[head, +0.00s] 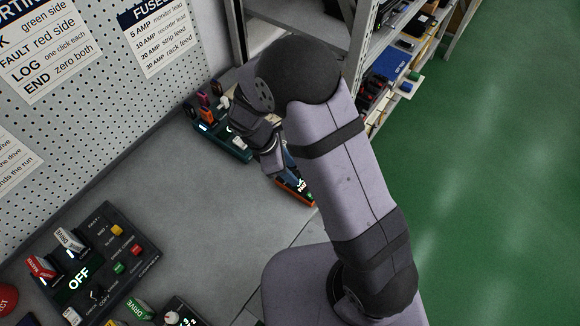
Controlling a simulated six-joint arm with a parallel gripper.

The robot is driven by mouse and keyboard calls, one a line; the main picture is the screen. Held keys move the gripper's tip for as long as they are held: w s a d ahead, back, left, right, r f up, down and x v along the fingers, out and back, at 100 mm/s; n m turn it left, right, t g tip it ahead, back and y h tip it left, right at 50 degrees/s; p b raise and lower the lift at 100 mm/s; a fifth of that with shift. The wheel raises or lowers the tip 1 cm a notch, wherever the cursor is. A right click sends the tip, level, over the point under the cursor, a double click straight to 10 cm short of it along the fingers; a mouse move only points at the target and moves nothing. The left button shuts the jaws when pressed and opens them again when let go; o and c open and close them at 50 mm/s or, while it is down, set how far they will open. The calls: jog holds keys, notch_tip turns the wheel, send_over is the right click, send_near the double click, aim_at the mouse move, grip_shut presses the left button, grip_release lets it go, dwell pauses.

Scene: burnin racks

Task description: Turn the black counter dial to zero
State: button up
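A black unit (177,303) at the bottom edge may be the counter. It has a pale round knob (172,317) and lit white digits beside it, cut off by the frame, so I cannot read its setting or be sure that it is the dial. My gripper (270,160) is well away, up and to the right, pointing down near an orange-edged tray (292,192). The arm partly covers it, and I cannot tell whether its fingers are open or shut or hold anything.
A control panel (139,236) with switches, buttons and a lit OFF display lies at lower left. A green tray (228,148) holds small coloured parts behind my gripper. A pegboard (120,95) with signs stands behind the bench. The grey bench middle (185,205) is clear. Shelves (385,60) stand at right.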

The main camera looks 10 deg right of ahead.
jog(key=shift+c, duration=0.6)
grip_shut()
jog(key=shift+w+m, duration=0.1)
jog(key=shift+m, duration=0.2)
jog(key=m+g, duration=0.1)
jog(key=m, duration=0.1)
jog(key=m+g, duration=0.1)
jog(key=m, duration=0.2)
jog(key=shift+w+y+p, duration=0.2)
jog(key=shift+y+p, duration=0.1)
jog(key=m+g, duration=0.1)
jog(key=m, duration=0.2)
jog(key=m+y, duration=0.1)
jog(key=m, duration=0.2)
jog(key=shift+w+d+g+y, duration=0.1)
jog(key=shift+d+g+y, duration=0.1)
jog(key=shift+g+y, duration=0.15)
jog(key=shift+m, duration=0.3)
jog(key=shift+o, duration=0.6)
grip_release()
